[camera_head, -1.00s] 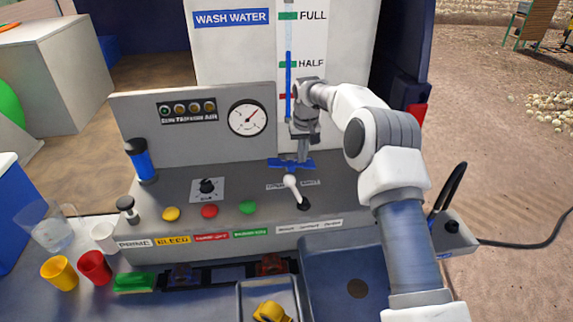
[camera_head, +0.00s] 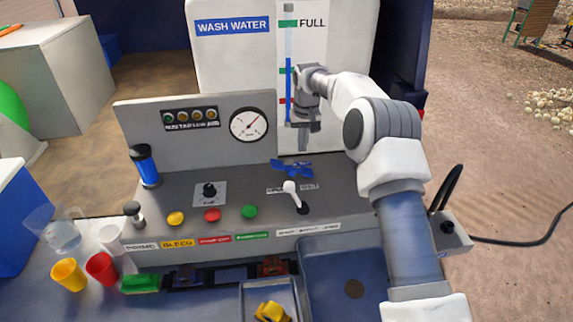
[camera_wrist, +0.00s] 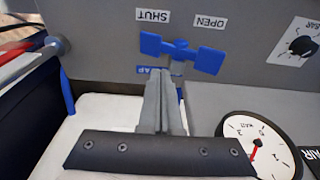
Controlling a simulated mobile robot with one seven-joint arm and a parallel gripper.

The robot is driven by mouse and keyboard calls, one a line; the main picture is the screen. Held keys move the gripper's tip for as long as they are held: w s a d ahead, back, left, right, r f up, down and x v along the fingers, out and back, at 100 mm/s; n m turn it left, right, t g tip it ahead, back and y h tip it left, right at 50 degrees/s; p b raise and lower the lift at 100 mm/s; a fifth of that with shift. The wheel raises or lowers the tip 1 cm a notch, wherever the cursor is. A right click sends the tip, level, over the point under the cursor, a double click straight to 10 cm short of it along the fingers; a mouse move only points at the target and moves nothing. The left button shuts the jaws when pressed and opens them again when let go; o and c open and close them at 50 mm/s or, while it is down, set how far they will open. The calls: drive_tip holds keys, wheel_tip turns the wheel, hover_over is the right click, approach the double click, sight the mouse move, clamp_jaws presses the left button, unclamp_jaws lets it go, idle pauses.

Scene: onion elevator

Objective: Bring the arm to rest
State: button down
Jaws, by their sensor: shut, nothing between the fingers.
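The blue tap handle (camera_head: 292,169) stands on the console just beyond the fingertips; a small gap shows in the head view. In the wrist view the blue handle (camera_wrist: 180,52) spans crosswise between the SHUT label (camera_wrist: 153,15) and the OPEN label (camera_wrist: 211,22). My arm reaches in from the lower right, bent at the elbow.
A white lever (camera_head: 294,193) and coloured buttons (camera_head: 212,215) sit on the console near the handle. A pressure gauge (camera_head: 249,124) is on the panel and the wash water tank (camera_head: 232,60) stands behind. Cups (camera_head: 69,274) stand at the lower left. Open ground lies right.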

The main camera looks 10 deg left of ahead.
drive_tip(key=shift+r, duration=0.4)
drive_tip(key=s+d+r+t+b, duration=0.1)
drive_tip(key=s+d+r, duration=0.5)
drive_tip(key=s+r, duration=0.35)
drive_tip(key=s+d+r+t+b, duration=0.1)
drive_tip(key=s+d+r, duration=0.5)
drive_tip(key=s+r, duration=0.35)
drive_tip(key=s+d+f+m+b, duration=0.1)
drive_tip(key=s+d, duration=0.1)
drive_tip(key=s, duration=0.6)
drive_tip(key=s+d+f+m+t, duration=0.1)
drive_tip(key=s+d+f, duration=0.1)
drive_tip(key=s, duration=0.6)
drive_tip(key=s+d+f+m+b, duration=0.1)
drive_tip(key=s+d+f, duration=0.1)
drive_tip(key=s, duration=0.6)
drive_tip(key=shift+s+d+f+t+b, duration=0.3)
drive_tip(key=shift+s+d+t, duration=0.1)
drive_tip(key=shift+d, duration=0.45)
